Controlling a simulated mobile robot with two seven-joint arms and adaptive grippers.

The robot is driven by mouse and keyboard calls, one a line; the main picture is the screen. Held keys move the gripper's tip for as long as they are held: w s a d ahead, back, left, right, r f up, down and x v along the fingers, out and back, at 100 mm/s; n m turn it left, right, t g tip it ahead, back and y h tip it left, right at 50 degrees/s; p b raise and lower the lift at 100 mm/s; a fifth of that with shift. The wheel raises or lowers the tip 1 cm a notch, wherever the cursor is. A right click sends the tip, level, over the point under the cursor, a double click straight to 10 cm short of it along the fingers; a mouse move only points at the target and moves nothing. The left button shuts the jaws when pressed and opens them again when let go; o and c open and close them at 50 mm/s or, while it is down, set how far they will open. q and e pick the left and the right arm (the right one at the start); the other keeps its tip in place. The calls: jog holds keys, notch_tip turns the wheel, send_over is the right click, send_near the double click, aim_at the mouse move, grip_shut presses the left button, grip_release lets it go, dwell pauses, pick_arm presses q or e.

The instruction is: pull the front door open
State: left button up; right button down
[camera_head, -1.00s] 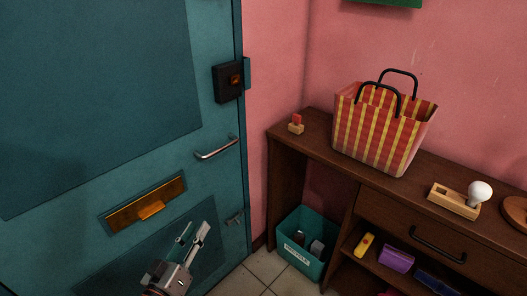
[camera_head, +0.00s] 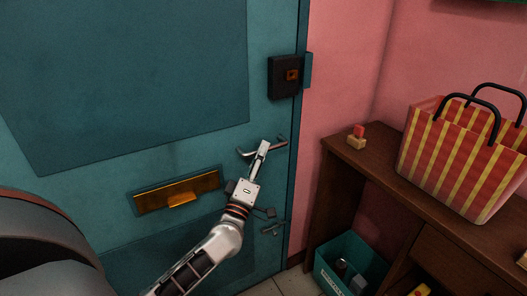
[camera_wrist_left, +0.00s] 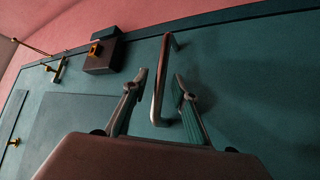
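The teal front door (camera_head: 130,90) stands closed in its frame on the left of the head view. Its metal pull handle (camera_head: 281,141) is on the right part of the door, below a dark lock box (camera_head: 285,77). My left gripper (camera_head: 262,148) is at the handle and covers part of it. In the left wrist view, the gripper (camera_wrist_left: 160,79) is open, with the handle bar (camera_wrist_left: 159,85) between its two fingers. Gaps show between bar and fingers there. My right gripper is out of view.
A brass mail slot (camera_head: 176,192) and a small lower latch (camera_head: 272,229) are on the door. To the right, a wooden shelf unit (camera_head: 375,165) carries a striped bag (camera_head: 457,155) and a small stamp (camera_head: 357,137). A teal bin (camera_head: 349,262) stands on the floor.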

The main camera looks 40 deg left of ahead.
pick_arm(q)
jog(key=shift+w+a+r, duration=0.2)
jog(key=shift+w, duration=0.35)
grip_shut()
jog(key=shift+w, duration=0.1)
